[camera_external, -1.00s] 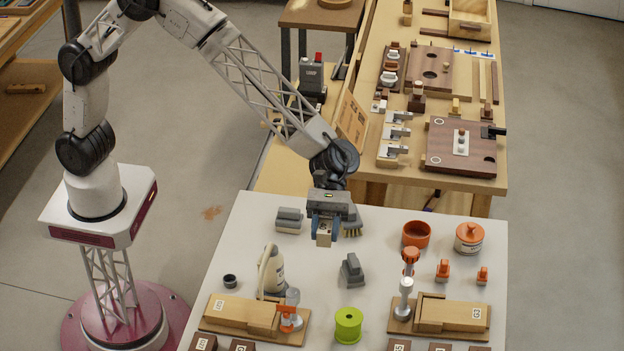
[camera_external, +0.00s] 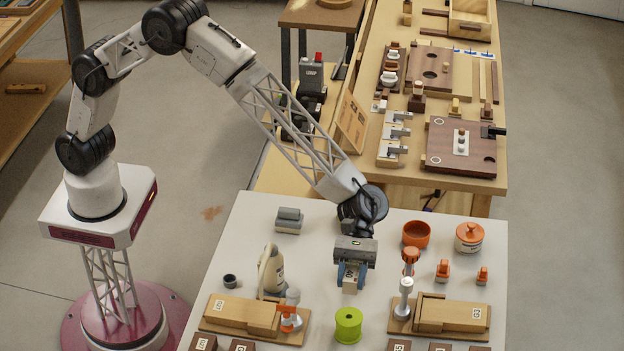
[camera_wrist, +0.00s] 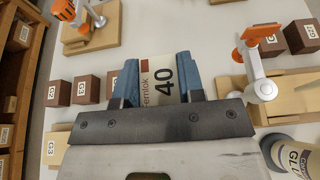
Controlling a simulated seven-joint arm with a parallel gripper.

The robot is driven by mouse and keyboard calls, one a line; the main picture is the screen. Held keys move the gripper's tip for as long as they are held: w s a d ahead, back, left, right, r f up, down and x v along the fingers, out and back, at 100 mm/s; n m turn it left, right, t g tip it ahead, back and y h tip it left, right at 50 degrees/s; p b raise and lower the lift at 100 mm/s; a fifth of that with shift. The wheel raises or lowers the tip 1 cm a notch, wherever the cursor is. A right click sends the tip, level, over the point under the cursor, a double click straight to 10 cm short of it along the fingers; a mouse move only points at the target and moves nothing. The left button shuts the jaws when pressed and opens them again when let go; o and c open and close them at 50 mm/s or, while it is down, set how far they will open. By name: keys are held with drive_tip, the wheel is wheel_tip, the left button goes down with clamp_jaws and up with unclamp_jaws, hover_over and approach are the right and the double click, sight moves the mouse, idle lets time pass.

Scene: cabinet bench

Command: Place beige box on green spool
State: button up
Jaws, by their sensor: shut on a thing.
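My gripper (camera_external: 352,277) has blue fingers and points down above the white table. It is shut on the beige box (camera_external: 350,285), whose lower end shows between the fingers. The green spool (camera_external: 348,326) stands upright on the table, a little nearer the camera than the box. The box appears apart from the spool and above the table. The spool cannot be made out in the wrist view.
A wooden block fixture (camera_external: 245,316) with a glue bottle (camera_external: 272,270) lies left of the spool. Another wooden fixture (camera_external: 452,317) with a grey and orange clamp (camera_external: 404,300) lies right. An orange bowl (camera_external: 417,234) and a lidded jar (camera_external: 468,238) stand at the back right.

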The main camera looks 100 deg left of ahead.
idle(0.3)
hover_over(349, 318)
drive_tip(key=shift+f, duration=3.15)
drive_tip(key=shift+f, duration=0.1)
drive_tip(key=shift+f, duration=1.75)
drive_tip(key=shift+f, duration=0.15)
drive_tip(key=o, duration=1)
drive_tip(key=shift+c, duration=0.2)
